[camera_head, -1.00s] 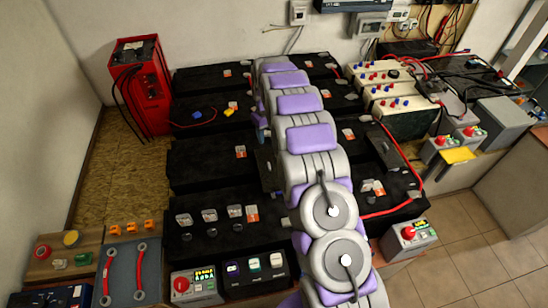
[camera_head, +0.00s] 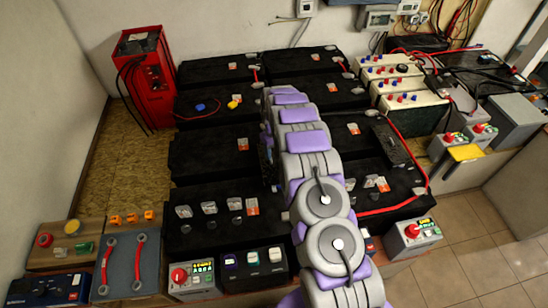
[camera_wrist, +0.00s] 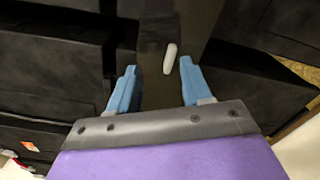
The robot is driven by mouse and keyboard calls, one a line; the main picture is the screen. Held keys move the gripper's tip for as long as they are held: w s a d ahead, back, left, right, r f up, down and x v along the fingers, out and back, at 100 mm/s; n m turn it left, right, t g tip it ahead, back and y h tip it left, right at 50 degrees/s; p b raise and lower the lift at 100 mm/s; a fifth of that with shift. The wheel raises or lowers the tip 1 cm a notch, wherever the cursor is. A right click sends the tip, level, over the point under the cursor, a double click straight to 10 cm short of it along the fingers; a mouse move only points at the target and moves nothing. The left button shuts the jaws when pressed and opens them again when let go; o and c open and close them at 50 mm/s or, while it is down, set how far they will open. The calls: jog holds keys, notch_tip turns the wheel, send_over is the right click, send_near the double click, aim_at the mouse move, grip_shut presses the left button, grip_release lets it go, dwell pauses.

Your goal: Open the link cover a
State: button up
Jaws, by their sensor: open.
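In the wrist view a dark grey-brown panel (camera_wrist: 160,30) with a small white bar (camera_wrist: 170,58) lies ahead of my gripper (camera_wrist: 155,82). It looks like a link cover, but no letter shows. My gripper's two blue fingers are apart, with the panel and bar beyond the gap and nothing held; contact cannot be told. In the head view a narrow dark slab (camera_head: 266,158) stands just left of my arm between the battery rows. Another dark slab (camera_head: 391,146) lies tilted on the right batteries. My arm hides the gripper in the head view.
Black batteries (camera_head: 210,157) fill the bench on both sides of my arm. A red charger (camera_head: 145,75) stands at back left. Cream batteries (camera_head: 412,108) and a red cable (camera_head: 415,160) are at right. Switch boxes (camera_head: 194,280) line the front edge.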

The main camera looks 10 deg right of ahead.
aim_at(273, 161)
jog(key=a+f, duration=0.2)
jog(key=f, duration=0.1)
jog(key=shift+a+f, duration=0.2)
jog(key=shift+a, duration=0.05)
jog(key=shift+d, duration=0.95)
jog(key=shift+c, duration=2.1)
jog(key=shift+a, duration=0.65)
grip_shut()
jog(key=shift+d, duration=0.15)
